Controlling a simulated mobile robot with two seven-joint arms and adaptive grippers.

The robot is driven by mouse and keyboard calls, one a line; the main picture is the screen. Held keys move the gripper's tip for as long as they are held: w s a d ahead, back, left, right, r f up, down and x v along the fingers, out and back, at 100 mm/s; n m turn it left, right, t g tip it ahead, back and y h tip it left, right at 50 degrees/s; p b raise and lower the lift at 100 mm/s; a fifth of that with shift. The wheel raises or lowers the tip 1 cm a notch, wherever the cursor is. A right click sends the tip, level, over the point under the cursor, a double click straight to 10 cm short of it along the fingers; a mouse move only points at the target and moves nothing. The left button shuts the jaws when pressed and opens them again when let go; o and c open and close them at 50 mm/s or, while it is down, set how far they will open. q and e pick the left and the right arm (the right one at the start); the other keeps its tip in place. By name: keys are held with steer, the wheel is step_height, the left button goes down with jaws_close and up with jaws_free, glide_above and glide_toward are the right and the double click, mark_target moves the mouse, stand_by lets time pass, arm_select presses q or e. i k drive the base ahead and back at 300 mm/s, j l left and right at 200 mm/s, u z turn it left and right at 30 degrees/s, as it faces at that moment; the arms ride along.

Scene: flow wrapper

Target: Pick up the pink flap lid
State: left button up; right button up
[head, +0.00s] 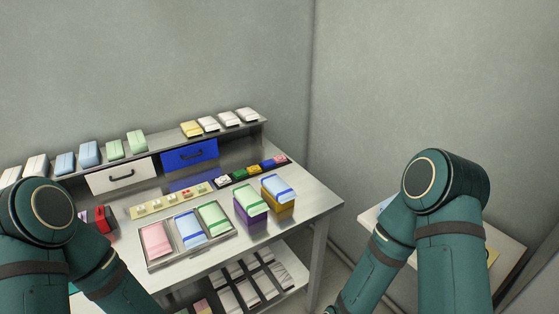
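A pink lid-like piece (155,240) with a paler band lies in the left compartment of a grey metal tray (192,258) on the table. A blue and white piece (189,229) lies in the middle compartment and a green and white one (213,215) in the right. No gripper touches the pink piece. My two arms show at the lower left and lower right, but both grippers are outside the picture.
A purple box (252,220) with a green top and a yellow box (281,209) with a blue top stand right of the tray. A button strip (172,200) lies behind it. A shelf (170,145) with white and blue drawers backs the table (318,205).

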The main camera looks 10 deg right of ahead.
mark_target(281, 158)
steer(key=z, duration=0.2)
steer(key=u, duration=1)
steer(key=z, duration=1.05)
steer(key=i+j+z, duration=0.15)
steer(key=z, duration=0.15)
steer(key=i+j+z, duration=0.1)
steer(key=j+z, duration=0.85)
steer(key=i+u, duration=0.1)
